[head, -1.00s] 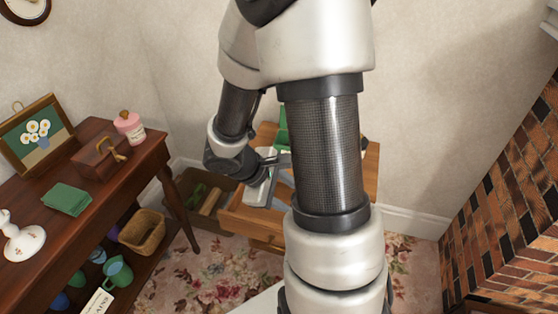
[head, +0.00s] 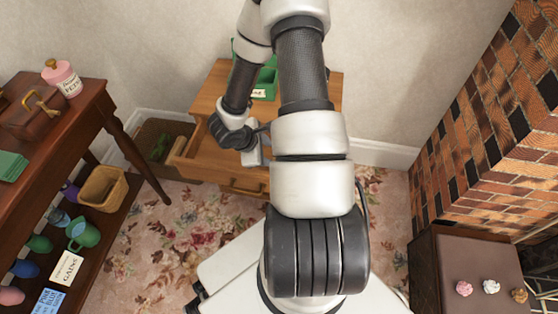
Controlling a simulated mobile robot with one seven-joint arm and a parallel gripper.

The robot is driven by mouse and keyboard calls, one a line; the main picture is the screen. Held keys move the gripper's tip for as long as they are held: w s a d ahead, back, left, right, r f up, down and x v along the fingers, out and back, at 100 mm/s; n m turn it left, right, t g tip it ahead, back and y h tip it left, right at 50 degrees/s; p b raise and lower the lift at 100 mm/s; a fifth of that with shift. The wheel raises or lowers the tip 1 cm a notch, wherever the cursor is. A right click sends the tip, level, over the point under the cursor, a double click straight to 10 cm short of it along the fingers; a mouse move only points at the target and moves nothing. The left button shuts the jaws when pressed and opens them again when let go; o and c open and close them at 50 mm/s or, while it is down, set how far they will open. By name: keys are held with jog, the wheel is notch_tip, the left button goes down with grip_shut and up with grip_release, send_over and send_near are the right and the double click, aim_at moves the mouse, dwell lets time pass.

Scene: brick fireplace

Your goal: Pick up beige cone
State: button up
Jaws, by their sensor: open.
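Three small cone-like pieces stand on a dark brown box top at the lower right of the head view. One is pink (head: 463,288), one is pale cream (head: 491,286) and one is orange-brown (head: 519,295). The cream one looks closest to beige, but they are too small to be sure of their shape. My gripper (head: 258,152) is open, far to the left of them, over the pulled-out drawer of a small wooden cabinet. My arm hides part of the gripper and the cabinet.
The wooden cabinet (head: 210,95) carries a green box (head: 266,78). A dark table (head: 75,115) with a wicker basket (head: 103,188) and several cups stands at left. A brick fireplace (head: 480,140) rises at right. Flowered carpet (head: 190,225) lies open between.

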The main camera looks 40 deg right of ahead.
jog(key=b+x, duration=0.1)
jog(key=x, duration=0.7)
jog(key=shift+w+f+b, duration=0.1)
jog(key=shift+f+b, duration=0.1)
jog(key=shift+b, duration=0.2)
jog(key=c, duration=0.7)
